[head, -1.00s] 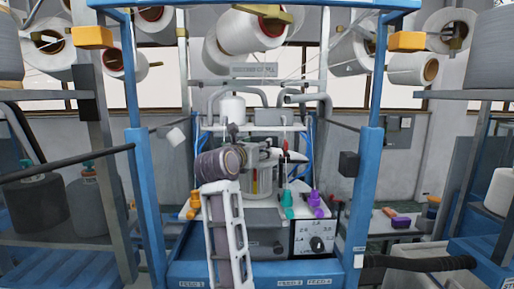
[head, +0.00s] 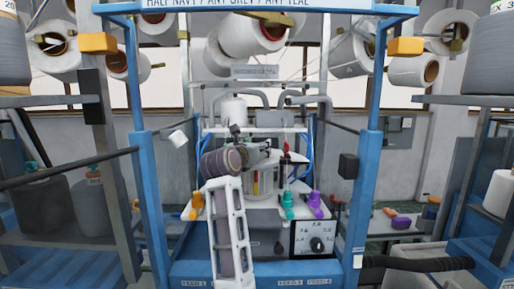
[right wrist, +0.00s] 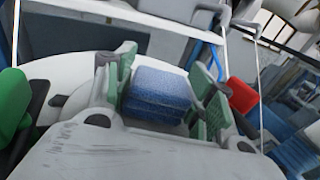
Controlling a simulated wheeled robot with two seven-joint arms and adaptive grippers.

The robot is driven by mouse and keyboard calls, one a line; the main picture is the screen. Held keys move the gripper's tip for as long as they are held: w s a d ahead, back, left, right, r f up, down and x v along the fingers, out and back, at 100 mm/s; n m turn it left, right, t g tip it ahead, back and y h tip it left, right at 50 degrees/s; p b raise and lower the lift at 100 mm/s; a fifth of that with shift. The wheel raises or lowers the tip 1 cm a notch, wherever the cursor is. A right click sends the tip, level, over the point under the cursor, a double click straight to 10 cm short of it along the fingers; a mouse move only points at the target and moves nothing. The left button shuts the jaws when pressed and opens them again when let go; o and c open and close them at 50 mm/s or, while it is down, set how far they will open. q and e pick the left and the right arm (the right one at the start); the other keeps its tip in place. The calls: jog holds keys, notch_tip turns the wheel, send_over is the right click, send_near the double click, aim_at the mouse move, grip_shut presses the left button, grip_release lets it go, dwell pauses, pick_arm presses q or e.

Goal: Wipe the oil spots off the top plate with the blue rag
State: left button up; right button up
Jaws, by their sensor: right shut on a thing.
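My right gripper (right wrist: 165,92) has green-padded fingers on both sides of the folded blue rag (right wrist: 158,90). It is shut on the rag, over or at a pale, curved-edged plate (right wrist: 62,68). I cannot tell whether the rag touches the plate. No oil spots can be made out; the gripper and rag hide part of the plate. In the head view one of my arms rises up the middle, its dark rounded joint in front of the machine, and the rag cannot be made out there. My left gripper is not in view.
The blue frame (head: 146,190) has posts on both sides of the arm. An orange knob (head: 196,205), a teal knob (head: 288,203) and a purple knob (head: 315,203) stand on the white machine deck. A dial panel (head: 314,240) is at the front. Yarn cones hang overhead.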

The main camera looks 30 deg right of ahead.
jog(key=shift+w+a, duration=0.1)
jog(key=shift+a, duration=0.15)
